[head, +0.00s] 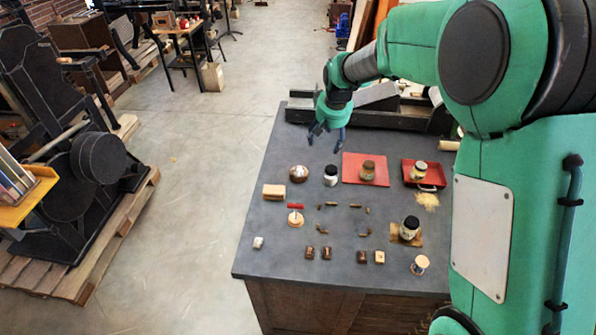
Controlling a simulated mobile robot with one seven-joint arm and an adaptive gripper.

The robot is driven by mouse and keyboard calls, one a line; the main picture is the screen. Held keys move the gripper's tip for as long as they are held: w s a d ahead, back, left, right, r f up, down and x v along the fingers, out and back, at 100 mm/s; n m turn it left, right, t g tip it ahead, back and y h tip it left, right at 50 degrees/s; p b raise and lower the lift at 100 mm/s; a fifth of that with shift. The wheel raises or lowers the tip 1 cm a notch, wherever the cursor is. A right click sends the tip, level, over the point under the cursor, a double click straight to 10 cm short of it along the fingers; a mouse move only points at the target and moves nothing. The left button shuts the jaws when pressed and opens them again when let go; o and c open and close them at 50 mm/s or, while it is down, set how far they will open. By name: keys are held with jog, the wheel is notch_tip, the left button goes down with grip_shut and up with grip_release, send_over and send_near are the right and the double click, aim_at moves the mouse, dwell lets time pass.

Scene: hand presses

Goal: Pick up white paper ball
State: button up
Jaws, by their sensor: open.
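A small white crumpled lump (258,242), which looks like the paper ball, lies near the front left corner of the dark grey table top (275,220). My gripper (325,140) hangs open and empty over the back part of the table. It is well behind the white lump, to its right in the picture, and clearly apart from it. Nothing stands against the white lump.
Several small brown pieces lie in front. A black press bed (400,118) lies behind.

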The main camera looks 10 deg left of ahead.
jog(key=n+p, duration=0.1)
jog(key=p, duration=0.1)
send_near(298, 169)
notch_tip(298, 169, up, 3)
jog(key=shift+s+d+f, duration=0.1)
jog(key=shift+d+f, duration=0.1)
jog(key=shift+f, duration=0.05)
jog(key=shift+g, duration=0.3)
jog(key=shift+p+x, duration=0.35)
jog(key=shift+x, duration=3.95)
jog(key=shift+p+x, duration=0.35)
jog(key=shift+x, duration=2.25)
jog(key=shift+a, duration=0.1)
jog(key=c, duration=0.8)
